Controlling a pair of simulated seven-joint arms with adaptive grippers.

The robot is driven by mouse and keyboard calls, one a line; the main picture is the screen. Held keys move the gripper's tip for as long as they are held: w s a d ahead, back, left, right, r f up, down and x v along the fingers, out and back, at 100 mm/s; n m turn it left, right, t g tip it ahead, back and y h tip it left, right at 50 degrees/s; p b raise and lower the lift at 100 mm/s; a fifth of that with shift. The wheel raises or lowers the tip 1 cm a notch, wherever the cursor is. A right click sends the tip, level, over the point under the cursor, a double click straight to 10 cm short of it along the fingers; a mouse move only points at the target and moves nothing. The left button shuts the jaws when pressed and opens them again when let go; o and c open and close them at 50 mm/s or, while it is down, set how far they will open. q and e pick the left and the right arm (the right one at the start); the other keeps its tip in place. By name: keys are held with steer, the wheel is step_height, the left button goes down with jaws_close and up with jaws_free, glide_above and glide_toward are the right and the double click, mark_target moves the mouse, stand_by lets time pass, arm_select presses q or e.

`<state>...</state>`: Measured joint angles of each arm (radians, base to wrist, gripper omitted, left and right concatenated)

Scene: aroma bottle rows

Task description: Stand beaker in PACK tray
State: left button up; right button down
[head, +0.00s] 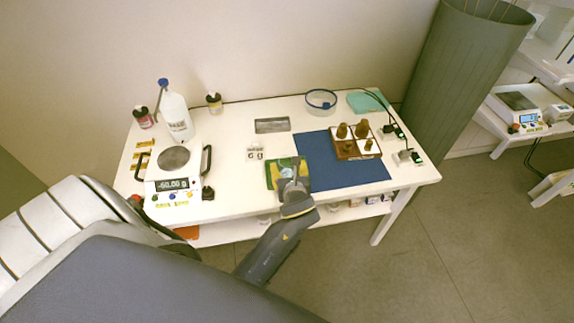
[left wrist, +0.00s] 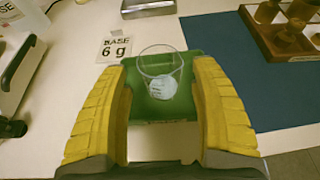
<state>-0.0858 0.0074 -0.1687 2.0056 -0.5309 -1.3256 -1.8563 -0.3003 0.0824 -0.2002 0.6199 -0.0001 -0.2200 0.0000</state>
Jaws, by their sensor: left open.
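A clear glass beaker (left wrist: 160,62) with a pale blue-white lump in it stands on a green tray (left wrist: 150,109) in the left wrist view. The green tray also shows in the head view (head: 271,179), at the table's front edge and partly hidden by my gripper. Lettering on its near edge is unreadable, and I can read no PACK label. My left gripper (head: 289,176) is over the tray. Its yellow fingers (left wrist: 160,88) are open on either side of the beaker's near side, with visible gaps and nothing gripped. My right gripper is out of view.
A "BASE 6 g" card (left wrist: 103,44) stands behind left of the green tray. A blue mat (head: 335,178) lies to the right, with a wooden tray (head: 348,156) of brown bottles. A scale (head: 174,186) and wash bottle (head: 177,119) stand left. The mat's front part is bare.

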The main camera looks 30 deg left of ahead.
arm_select(q)
steer(key=v, duration=0.8)
steer(key=shift+s+d, duration=0.1)
steer(key=s+a+f+n+g+h, duration=0.2)
steer(key=s+f+n, duration=0.1)
steer(key=s+n, duration=0.7)
steer(key=s+a+f+n+g+h, duration=0.1)
steer(key=s+a+f+n+h, duration=0.15)
steer(key=s+n, duration=0.7)
steer(key=s+d+f+n+g+h, duration=0.1)
steer(key=d+f+g, duration=0.15)
steer(key=f, duration=1.35)
steer(key=d+f+n+g+h, duration=0.1)
steer(key=d+f+h, duration=0.15)
steer(key=f, duration=1.35)
steer(key=s+f+n+g, duration=0.2)
steer(key=s+f, duration=1.8)
steer(key=s, duration=0.1)
steer(key=shift+d+n+h, duration=0.3)
steer(key=shift+n+h, duration=0.05)
steer(key=shift+h, duration=0.05)
steer(key=shift+f, duration=0.15)
